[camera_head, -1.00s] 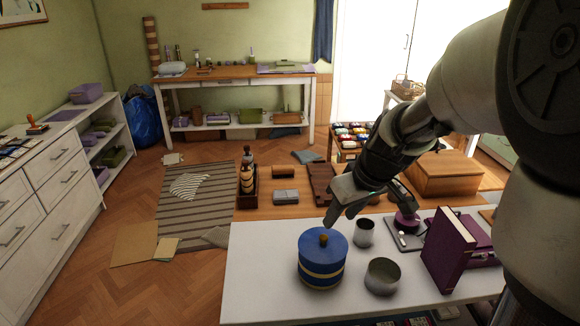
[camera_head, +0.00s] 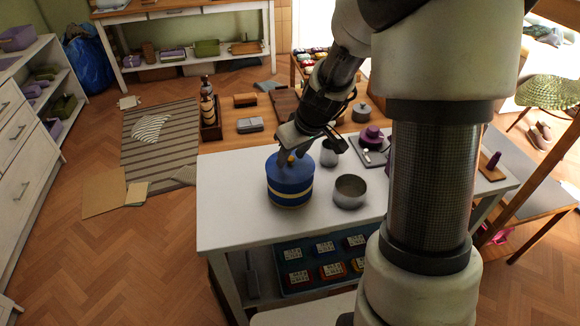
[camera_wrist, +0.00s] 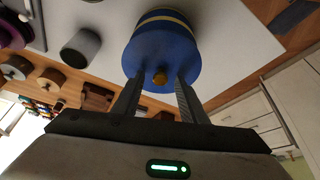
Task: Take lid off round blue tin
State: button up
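The round blue tin (camera_head: 290,190) stands upright on the white table, with a cream band around its side. Its blue lid (camera_head: 277,169) is on, with a yellow-brown knob (camera_head: 290,158) in the middle of the top. My gripper (camera_head: 294,155) is above the lid, its fingers pointing down at the knob. In the wrist view the tin (camera_wrist: 165,30) is straight ahead and the knob (camera_wrist: 161,77) sits between the two open fingers (camera_wrist: 158,82). There is a gap on both sides of the knob. Finger contact with the lid cannot be told.
The white table (camera_head: 235,215) also holds a grey cup (camera_head: 329,157) and a wider metal bowl (camera_head: 349,191) right of the tin. A purple item (camera_head: 371,138) on a dark tray stands further back. The table's left front is clear.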

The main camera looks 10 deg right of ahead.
grip_shut()
